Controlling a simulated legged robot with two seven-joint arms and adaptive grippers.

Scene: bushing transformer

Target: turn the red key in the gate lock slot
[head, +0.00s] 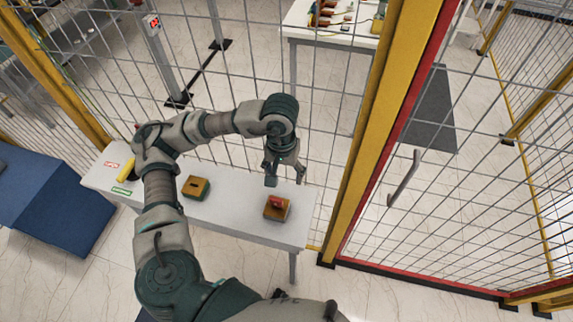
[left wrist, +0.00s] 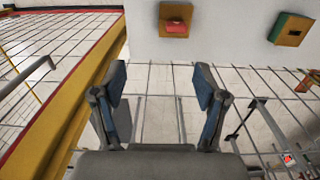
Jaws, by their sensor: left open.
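The red key (head: 277,202) stands in a yellow-brown block (head: 284,215) near the right end of a white table. It also shows at the top of the left wrist view (left wrist: 176,26). A second similar block (head: 196,187), with a dark slot and no key, sits left of it on the table; it shows at the top right of the left wrist view (left wrist: 291,30). My left gripper (head: 286,181) is open and empty. In the head view it appears just behind the red key, apart from it. My right gripper is not in view.
The white table (head: 236,212) stands against a wire fence (head: 330,110). A yellow bar (head: 126,170) and small labels (head: 121,190) lie at its left end. A yellow post (head: 385,120) and red-framed gate with a handle (head: 403,178) stand to the right. Table space between the blocks is clear.

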